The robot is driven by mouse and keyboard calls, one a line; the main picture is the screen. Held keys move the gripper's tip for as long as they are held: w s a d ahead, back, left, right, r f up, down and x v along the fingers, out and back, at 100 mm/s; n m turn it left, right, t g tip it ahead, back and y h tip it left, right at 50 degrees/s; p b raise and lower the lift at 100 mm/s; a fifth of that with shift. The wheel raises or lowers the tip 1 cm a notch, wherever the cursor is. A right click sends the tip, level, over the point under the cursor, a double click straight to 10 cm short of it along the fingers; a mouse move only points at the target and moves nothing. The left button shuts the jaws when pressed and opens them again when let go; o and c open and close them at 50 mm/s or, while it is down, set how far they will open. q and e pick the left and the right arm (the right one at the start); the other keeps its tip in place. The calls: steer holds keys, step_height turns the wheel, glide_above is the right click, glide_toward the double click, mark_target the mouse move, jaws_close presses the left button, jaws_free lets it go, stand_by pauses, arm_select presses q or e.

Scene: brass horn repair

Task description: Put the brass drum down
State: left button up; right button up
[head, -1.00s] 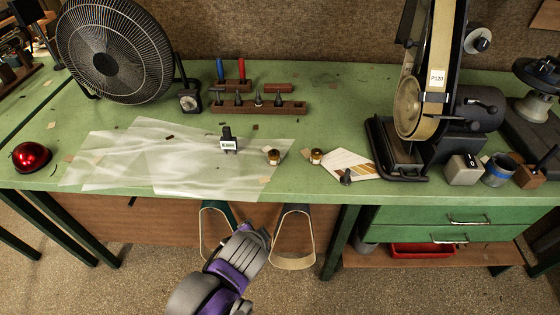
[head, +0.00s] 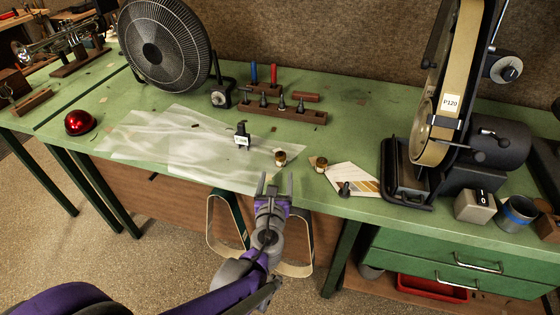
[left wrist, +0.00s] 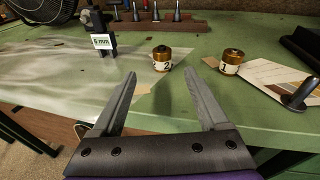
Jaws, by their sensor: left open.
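Two small brass drums with pale paper labels stand upright on the green bench. The left drum (head: 280,157) is at the right end of the clear plastic sheet; it also shows in the left wrist view (left wrist: 162,59). The right drum (head: 320,164) stands beside a white card; it also shows in the left wrist view (left wrist: 231,62) with a mark like a 2. My left gripper (head: 276,178) is open and empty at the bench's front edge, short of the left drum and apart from it. It also shows in the left wrist view (left wrist: 163,84). My right gripper is not in view.
A black block labelled 6 mm (left wrist: 100,38) stands on the clear sheet (head: 140,145). A belt sander (head: 436,115) stands right, a fan (head: 165,50) and red dome (head: 80,122) left. A tool rack (head: 270,110) is behind.

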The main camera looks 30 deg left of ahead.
mark_target(280, 159)
arm_select(q)
steer(key=shift+w+a+m, duration=0.1)
steer(key=shift+w+m, duration=0.2)
steer(key=shift+w, duration=0.1)
steer(key=x, duration=1)
steer(key=shift+w+r, duration=0.15)
steer(key=shift+r, duration=0.05)
steer(key=shift+c, duration=0.2)
jaws_close()
